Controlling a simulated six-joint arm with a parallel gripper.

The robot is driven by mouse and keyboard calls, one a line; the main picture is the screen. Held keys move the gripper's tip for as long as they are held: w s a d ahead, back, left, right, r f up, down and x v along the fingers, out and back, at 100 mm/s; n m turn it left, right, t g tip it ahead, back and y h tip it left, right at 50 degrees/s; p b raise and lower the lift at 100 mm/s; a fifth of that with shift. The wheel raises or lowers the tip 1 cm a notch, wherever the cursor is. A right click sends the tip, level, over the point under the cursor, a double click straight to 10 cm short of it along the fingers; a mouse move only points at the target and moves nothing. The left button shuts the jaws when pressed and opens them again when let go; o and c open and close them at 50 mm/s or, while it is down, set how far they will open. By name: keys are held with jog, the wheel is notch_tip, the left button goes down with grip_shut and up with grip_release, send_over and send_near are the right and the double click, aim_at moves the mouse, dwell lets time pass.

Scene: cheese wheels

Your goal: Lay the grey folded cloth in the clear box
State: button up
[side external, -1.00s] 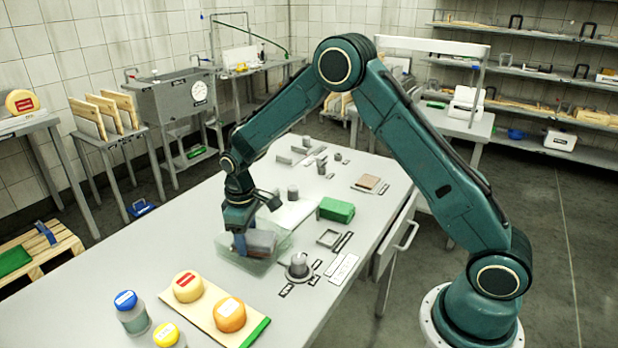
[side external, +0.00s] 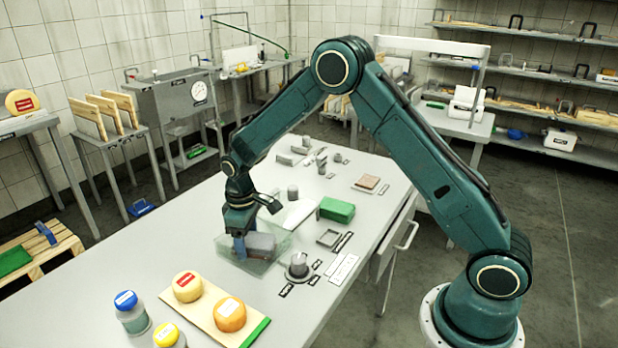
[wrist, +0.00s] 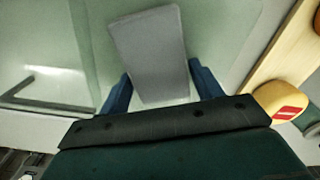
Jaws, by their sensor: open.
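The grey folded cloth (side external: 261,244) lies inside the clear box (side external: 276,262) on the table. In the wrist view the cloth (wrist: 150,55) shows as a grey slab between my two blue fingers. My gripper (side external: 240,250) is down at the box, with its fingers at the left end of the cloth in the side view. In the wrist view my gripper (wrist: 160,88) is open, with a small gap between the fingers and the cloth's edges. The cloth's underside is hidden, so I cannot tell how fully it rests on the box floor.
A board (side external: 215,316) with cheese wheels (side external: 187,286) stands in front of the box, beside jars with blue and yellow lids (side external: 131,308). A green block (side external: 337,209) and a grey knob-like piece (side external: 299,265) are to the right.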

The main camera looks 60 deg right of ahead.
aim_at(247, 238)
notch_tip(247, 238, up, 12)
dwell(0.6)
jog(key=shift+r, duration=0.1)
dwell(0.4)
jog(key=s+r+m+t, duration=0.1)
jog(key=s+r+t, duration=0.1)
jog(key=s+r, duration=0.65)
jog(key=s+d+r+m+t, duration=0.1)
jog(key=s+r, duration=0.1)
jog(key=s, duration=0.9)
jog(key=s+r+m+t, duration=0.2)
jog(key=s, duration=1)
jog(key=shift+s+d+r+m+t, duration=0.25)
jog(key=shift+d+r+m+t, duration=0.05)
jog(key=shift+d, duration=0.05)
